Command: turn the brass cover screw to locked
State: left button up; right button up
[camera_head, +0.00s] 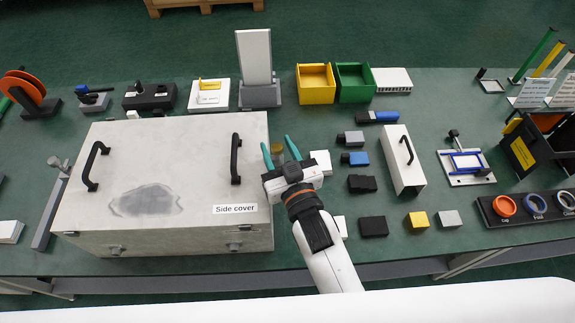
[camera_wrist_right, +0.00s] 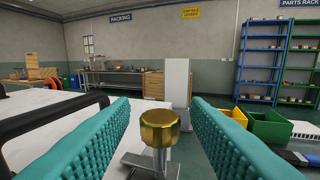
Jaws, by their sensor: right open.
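The brass cover screw (camera_head: 277,148) stands just right of the large white box labelled "Side cover" (camera_head: 190,140) in the head view. In the right wrist view the brass cover screw (camera_wrist_right: 160,128) has a round, knurled gold head on a thin stem above a grey bracket (camera_wrist_right: 150,166). My right gripper (camera_head: 279,152) is open, with one teal finger on each side of the screw head and a visible gap to it on both sides. The screw's turn marking cannot be made out. My left gripper is not in view.
Black handles (camera_head: 236,158) rise from the white box, close left of my right gripper. Yellow (camera_head: 317,98) and green (camera_head: 355,97) bins and a grey upright stand (camera_head: 262,97) are behind. Small blocks (camera_head: 374,227) and a white handled box (camera_head: 402,177) lie to the right.

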jog(key=b+v, duration=0.2)
jog(key=v, duration=0.9)
